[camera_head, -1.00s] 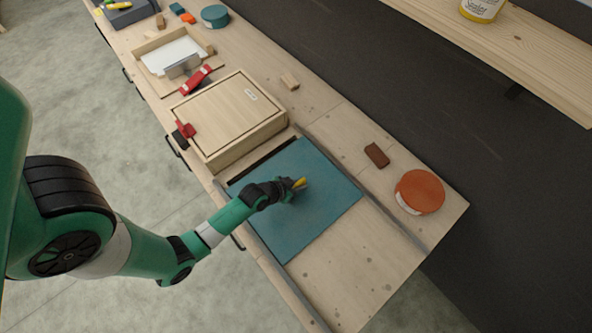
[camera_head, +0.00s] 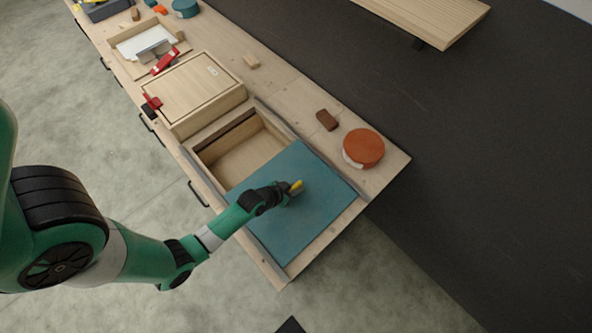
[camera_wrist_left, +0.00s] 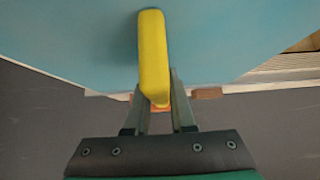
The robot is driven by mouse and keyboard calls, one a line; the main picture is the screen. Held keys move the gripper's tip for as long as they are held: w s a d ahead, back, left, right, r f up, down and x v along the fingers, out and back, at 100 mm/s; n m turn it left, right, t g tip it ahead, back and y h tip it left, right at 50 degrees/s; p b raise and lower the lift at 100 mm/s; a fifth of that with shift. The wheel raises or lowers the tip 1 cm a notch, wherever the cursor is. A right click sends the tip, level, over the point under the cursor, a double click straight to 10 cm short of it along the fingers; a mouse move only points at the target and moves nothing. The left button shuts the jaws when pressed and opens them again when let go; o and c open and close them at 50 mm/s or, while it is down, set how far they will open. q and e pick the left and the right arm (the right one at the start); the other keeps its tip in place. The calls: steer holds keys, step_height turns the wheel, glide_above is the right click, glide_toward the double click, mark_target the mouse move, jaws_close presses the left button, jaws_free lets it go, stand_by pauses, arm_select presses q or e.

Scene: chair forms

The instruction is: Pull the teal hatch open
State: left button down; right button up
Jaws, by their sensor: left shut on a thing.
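The teal hatch (camera_head: 312,208) is a flat sliding panel set between two rails in the bench top. It lies toward the bench's near right end, and an open wooden compartment (camera_head: 240,152) shows beside it. A yellow handle (camera_head: 296,187) stands on the hatch. My left gripper (camera_head: 286,191) is shut on the yellow handle. In the left wrist view the handle (camera_wrist_left: 153,55) sits between the two fingers (camera_wrist_left: 156,105), with the teal panel (camera_wrist_left: 85,45) behind it. My right gripper is in neither current view.
A wooden box (camera_head: 195,92) with a red clamp (camera_head: 152,101) stands beyond the compartment. An orange round tin (camera_head: 363,148) and a brown block (camera_head: 326,120) rest on the bench behind the hatch. Bare floor (camera_head: 420,265) lies past the bench end.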

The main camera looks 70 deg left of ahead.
stand_by(0.3)
arm_select(q)
steer(key=c, duration=0.8)
jaws_free()
steer(key=shift+o, duration=0.2)
steer(key=p+v, duration=0.3)
steer(key=v, duration=0.8)
steer(key=shift+s+r, duration=0.2)
steer(key=shift+s, duration=0.05)
